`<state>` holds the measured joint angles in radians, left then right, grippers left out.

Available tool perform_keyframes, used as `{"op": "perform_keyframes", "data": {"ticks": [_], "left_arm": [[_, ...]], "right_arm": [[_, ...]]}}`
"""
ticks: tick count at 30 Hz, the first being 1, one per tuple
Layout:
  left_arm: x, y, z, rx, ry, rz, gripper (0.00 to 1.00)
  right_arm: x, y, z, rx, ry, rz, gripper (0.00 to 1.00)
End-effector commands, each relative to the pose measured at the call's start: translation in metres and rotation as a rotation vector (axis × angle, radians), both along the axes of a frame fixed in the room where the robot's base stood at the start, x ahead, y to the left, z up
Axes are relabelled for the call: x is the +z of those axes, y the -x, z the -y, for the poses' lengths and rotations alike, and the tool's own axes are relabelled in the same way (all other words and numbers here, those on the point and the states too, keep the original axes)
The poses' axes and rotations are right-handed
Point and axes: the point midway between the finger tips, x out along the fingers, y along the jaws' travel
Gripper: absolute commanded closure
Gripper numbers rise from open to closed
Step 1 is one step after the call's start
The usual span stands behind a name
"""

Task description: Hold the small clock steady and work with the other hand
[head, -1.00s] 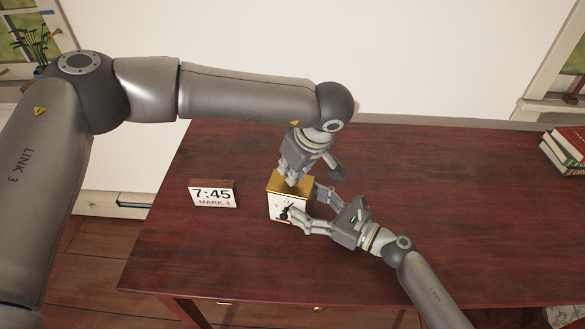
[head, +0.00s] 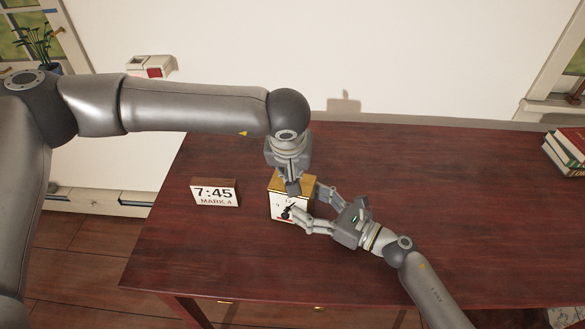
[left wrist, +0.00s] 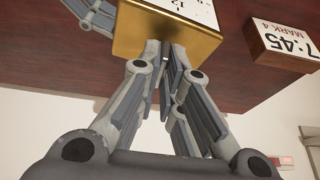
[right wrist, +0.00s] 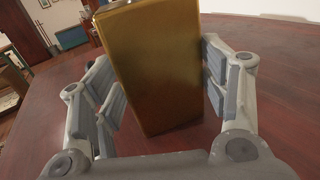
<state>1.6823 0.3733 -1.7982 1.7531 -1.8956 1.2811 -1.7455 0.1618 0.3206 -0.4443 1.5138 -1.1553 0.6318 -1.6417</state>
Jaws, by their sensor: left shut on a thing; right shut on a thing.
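The small clock (head: 278,208), a gold box with a white face and a dark hand, stands upright on the dark red table. My right gripper (head: 312,208) is shut on its sides; the right wrist view shows its plain gold back (right wrist: 155,75) between the fingers. My left gripper (head: 292,188) comes down from above and is shut at the clock's gold top. In the left wrist view its closed fingertips (left wrist: 165,52) meet at that gold panel (left wrist: 150,35), near the "12" on the face. What they pinch is mostly hidden.
A wooden block sign (head: 214,193) reading "7:45 MARK 4" stands left of the clock. Several books (head: 566,151) are stacked at the table's right edge. A red and white box (head: 152,67) is on the back wall. The table (head: 460,200) right of the clock is clear.

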Motion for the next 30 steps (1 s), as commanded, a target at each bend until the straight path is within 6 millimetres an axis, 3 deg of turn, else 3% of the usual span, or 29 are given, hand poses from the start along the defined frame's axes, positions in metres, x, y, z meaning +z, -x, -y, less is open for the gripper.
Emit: {"op": "perform_keyframes", "data": {"ticks": [21,22,27,30], "left_arm": [[0.0002,0.0020,0.0018,-0.084,0.003,-0.002,1.00],[0.0002,0.0020,0.0018,-0.084,0.003,-0.002,0.92],[0.0001,0.0015,0.0014,-0.082,0.003,-0.001,0.71],[0.0000,0.0011,0.0009,-0.081,0.002,-0.001,0.71]], "right_arm": [[-0.0007,-0.0006,0.0002,-0.003,0.001,-0.002,0.62],[-0.0007,-0.0005,0.0003,-0.003,0.001,-0.002,0.62],[-0.0007,-0.0005,0.0003,-0.002,0.000,-0.001,0.62],[-0.0006,-0.0003,0.0002,-0.002,0.000,-0.001,0.62]]}}
